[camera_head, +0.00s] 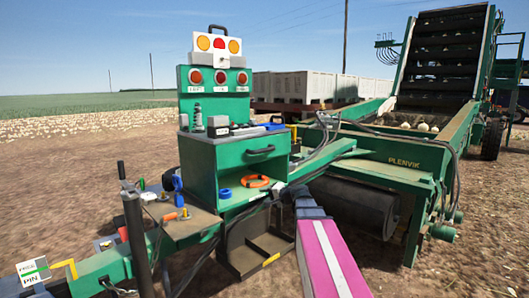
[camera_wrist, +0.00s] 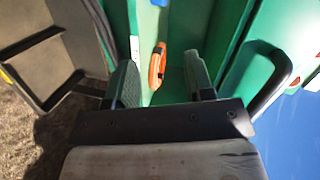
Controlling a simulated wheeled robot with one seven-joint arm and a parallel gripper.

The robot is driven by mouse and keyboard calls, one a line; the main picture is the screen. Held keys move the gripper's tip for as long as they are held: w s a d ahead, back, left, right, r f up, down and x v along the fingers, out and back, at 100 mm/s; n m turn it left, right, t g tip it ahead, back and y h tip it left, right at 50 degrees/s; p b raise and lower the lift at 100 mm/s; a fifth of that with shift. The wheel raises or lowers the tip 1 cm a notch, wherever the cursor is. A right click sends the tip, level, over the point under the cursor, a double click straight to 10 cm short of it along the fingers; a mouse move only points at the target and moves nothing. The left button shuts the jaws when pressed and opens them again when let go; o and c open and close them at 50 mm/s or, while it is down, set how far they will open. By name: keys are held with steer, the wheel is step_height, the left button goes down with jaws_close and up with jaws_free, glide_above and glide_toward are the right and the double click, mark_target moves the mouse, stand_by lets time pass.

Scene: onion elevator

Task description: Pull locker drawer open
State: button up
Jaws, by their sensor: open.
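The locker is a green cabinet (camera_head: 204,165) in the middle of the head view. Its drawer front (camera_head: 235,158) lies above an open compartment and looks shut. A black bar handle (camera_head: 262,151) is on the front. In the wrist view the black handle (camera_wrist: 283,82) stands off a green face at the right. My gripper (camera_wrist: 158,62) is open and empty, its two fingers pointing toward the open compartment. The handle is to the right of both fingers and apart from them, not between them. In the head view my gripper is small, beside the compartment's lower right.
An orange ring (camera_head: 256,181) and a blue roll (camera_head: 225,193) lie in the open compartment. The orange ring also shows beyond my fingers in the wrist view (camera_wrist: 157,66). Tools crowd the cabinet top and the left ledge (camera_head: 190,226). A black roller (camera_head: 355,208) stands right.

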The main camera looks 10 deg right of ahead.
mark_target(266, 151)
steer(key=w+d+r+m+t, duration=0.2)
steer(key=d+r+t, duration=0.15)
steer(key=r, duration=0.35)
steer(key=w+d+r+m+t, duration=0.2)
steer(key=d+r, duration=0.2)
steer(key=r, duration=0.3)
steer(key=shift+y, duration=0.4)
steer(key=x, duration=1.1)
steer(key=shift+d+r, duration=0.1)
steer(key=shift+r, duration=0.3)
steer(key=shift+s, duration=0.1)
jaws_close()
